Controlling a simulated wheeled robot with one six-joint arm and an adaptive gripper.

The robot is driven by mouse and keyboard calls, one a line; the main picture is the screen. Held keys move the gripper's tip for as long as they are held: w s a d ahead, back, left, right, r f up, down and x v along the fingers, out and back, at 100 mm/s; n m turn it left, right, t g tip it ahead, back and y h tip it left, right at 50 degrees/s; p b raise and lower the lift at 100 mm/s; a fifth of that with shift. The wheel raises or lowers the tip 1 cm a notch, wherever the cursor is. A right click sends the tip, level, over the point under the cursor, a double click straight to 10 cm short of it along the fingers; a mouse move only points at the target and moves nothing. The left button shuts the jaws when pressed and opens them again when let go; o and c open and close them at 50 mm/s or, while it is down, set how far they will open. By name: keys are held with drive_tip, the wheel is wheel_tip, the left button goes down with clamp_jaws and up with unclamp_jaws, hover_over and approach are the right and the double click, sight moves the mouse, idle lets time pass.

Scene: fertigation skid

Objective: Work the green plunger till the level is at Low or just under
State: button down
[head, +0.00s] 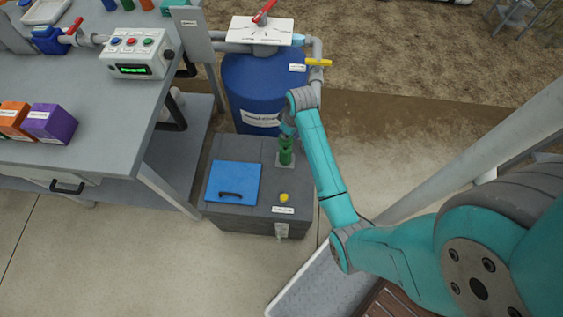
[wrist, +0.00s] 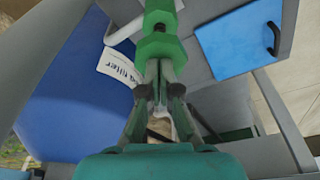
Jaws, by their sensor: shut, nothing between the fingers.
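The green plunger (head: 286,153) stands upright on the back right of the grey tank's lid (head: 262,180). In the wrist view its green shaft and block (wrist: 160,45) are right at my fingertips. My gripper (wrist: 162,68) is shut with nothing between its fingers; whether it touches the plunger I cannot tell. In the head view my gripper (head: 289,130) is at the plunger's top, partly hidden by my wrist. A small pale fitting (head: 281,230) is on the tank's front; no level or Low mark can be read.
A blue hatch with a dark handle (head: 233,183) and a yellow cap (head: 284,197) are on the tank lid. A blue drum (head: 250,85) with pipes and a yellow valve handle (head: 318,62) stands behind. A grey bench (head: 90,90) is at left. The floor in front is clear.

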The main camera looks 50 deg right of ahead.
drive_tip(key=shift+f, duration=1.95)
drive_tip(key=shift+r, duration=3.85)
